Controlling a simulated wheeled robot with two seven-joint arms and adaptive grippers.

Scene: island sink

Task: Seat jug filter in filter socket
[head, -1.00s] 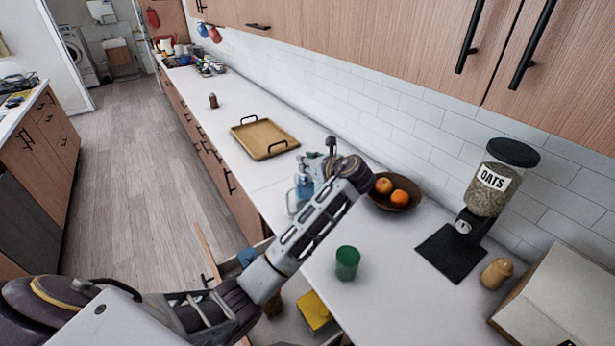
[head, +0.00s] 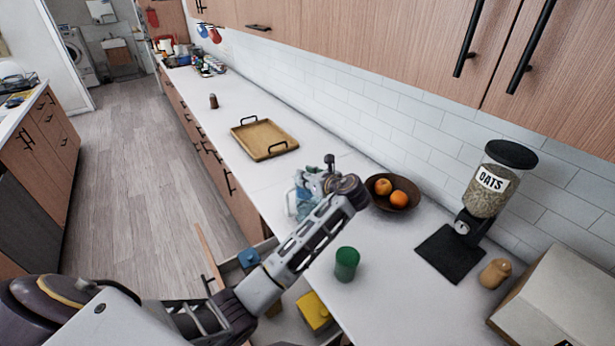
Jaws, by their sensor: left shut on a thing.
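A clear bluish jug (head: 300,200) stands on the white counter, partly hidden behind my left gripper. My left gripper (head: 318,182) is at the jug's top, and its arm reaches across from the lower left. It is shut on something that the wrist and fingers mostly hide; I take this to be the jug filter. The filter socket is not visible, and I cannot tell whether the filter touches it. My right gripper is not in view.
A green cup (head: 346,264) stands near the arm. A fruit bowl (head: 384,204) is just right of the wrist. An oats dispenser (head: 486,185) stands farther right. A tray (head: 264,139) lies beyond the jug. An open drawer (head: 286,326) holds a yellow item.

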